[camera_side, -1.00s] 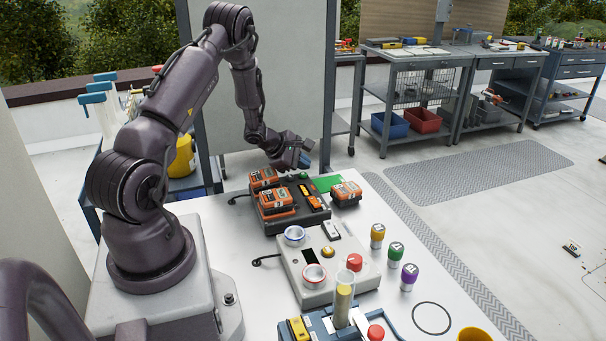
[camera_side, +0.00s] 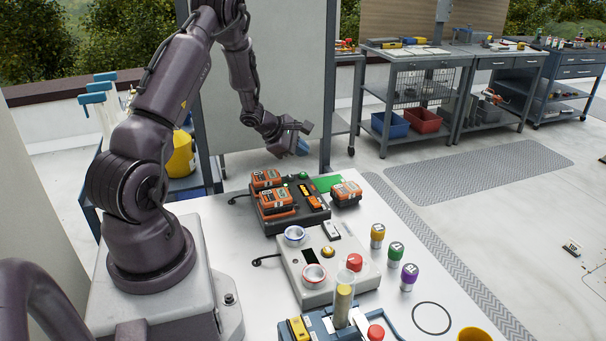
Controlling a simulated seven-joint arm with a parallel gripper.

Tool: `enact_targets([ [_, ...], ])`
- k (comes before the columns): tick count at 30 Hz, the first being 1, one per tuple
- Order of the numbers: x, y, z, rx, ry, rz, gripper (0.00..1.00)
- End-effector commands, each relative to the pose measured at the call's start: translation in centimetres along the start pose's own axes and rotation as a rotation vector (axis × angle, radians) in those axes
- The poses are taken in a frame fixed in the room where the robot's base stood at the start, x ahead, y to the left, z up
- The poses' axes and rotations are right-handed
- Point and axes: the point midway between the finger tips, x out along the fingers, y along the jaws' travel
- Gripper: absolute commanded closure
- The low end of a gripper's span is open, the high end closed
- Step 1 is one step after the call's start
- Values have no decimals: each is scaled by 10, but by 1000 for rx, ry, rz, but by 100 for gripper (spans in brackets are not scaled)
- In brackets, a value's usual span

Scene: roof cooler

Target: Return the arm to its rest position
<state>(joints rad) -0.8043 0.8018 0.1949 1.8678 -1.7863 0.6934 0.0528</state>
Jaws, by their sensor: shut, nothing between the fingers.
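My gripper (camera_side: 302,147) is in the air above the far end of the white table, near the grey upright panel. It is shut and holds nothing. It is clear of the dark charger base (camera_side: 284,222) below it. Orange-and-black battery packs (camera_side: 276,203) sit on that charger, and one more orange pack (camera_side: 346,192) sits to its right. The fingertips are small in this view.
A light grey device (camera_side: 333,267) with a red button stands nearer, with yellow, green and purple capped vials (camera_side: 396,251) to its right. A blue fixture (camera_side: 325,327) holds a clear tube. The grey panel (camera_side: 282,85) stands behind my gripper.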

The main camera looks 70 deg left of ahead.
Motion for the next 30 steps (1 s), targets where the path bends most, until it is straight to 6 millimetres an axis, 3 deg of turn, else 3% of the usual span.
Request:
enact_targets([
  [14, 0, -2, 3, 14, -12, -12, 100],
  [19, -5, -36, 10, 123, -49, -151, 100],
  [23, -30, -59, 53, 340, -132, -287, 100],
  [30, -105, -107, 149, 920, -285, -519, 100],
])
